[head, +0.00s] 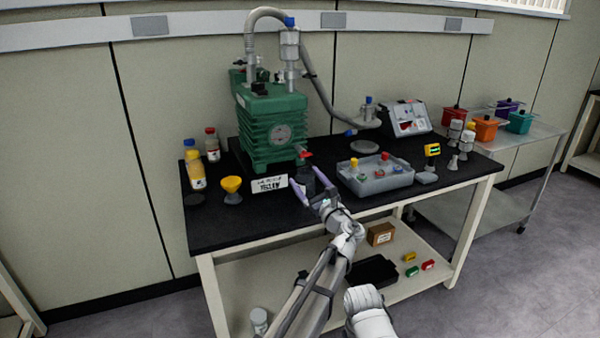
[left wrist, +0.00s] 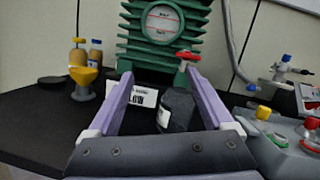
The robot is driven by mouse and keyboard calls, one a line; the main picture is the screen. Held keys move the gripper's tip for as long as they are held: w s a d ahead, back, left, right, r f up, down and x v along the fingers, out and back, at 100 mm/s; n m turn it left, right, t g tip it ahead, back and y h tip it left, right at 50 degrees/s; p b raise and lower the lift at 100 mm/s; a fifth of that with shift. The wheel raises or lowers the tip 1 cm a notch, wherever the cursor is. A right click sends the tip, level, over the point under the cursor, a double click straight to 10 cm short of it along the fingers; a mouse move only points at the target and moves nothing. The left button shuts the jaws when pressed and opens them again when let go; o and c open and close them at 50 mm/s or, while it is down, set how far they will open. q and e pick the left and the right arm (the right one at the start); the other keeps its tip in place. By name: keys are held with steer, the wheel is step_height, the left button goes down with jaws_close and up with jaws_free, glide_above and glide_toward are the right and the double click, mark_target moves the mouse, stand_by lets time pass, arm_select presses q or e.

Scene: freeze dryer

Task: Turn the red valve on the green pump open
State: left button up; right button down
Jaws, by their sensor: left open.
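The green pump (head: 272,128) stands on the black bench top, with a round dial on its front. Its red valve (head: 306,155) sticks out low at the front right; in the left wrist view the red valve (left wrist: 188,56) shows as a small handle beside the dial. My left gripper (head: 305,175) is open in front of the pump, a little short of the valve and apart from it. In the left wrist view the right fingertip of my gripper (left wrist: 158,73) lies just below the valve. My right gripper is out of view.
A dark jar (left wrist: 177,108) stands below and between my fingers, beside a white label sign (head: 270,184). A yellow funnel (head: 232,188) and bottles (head: 196,170) are left. A grey tray (head: 378,184) with coloured knobs is close on the right.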

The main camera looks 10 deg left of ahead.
mark_target(307, 156)
arm_select(q)
steer(key=w+r+m+t, duration=0.1)
steer(key=w, duration=0.2)
steer(key=w+a+r+m+t+p, duration=0.1)
steer(key=w+m, duration=0.1)
steer(key=w, duration=0.1)
steer(key=w+r+m+t+h, duration=0.1)
steer(key=w, duration=0.2)
steer(key=shift+w+a+r+m+p, duration=0.2)
steer(key=shift+a+r+m+p, duration=0.1)
steer(key=shift+a+r+p, duration=0.1)
arm_select(e)
steer(key=shift+w+a+r, duration=0.25)
steer(key=shift+w+a, duration=0.05)
steer(key=shift+a, duration=0.1)
arm_select(q)
steer(key=shift+c, duration=0.2)
jaws_close()
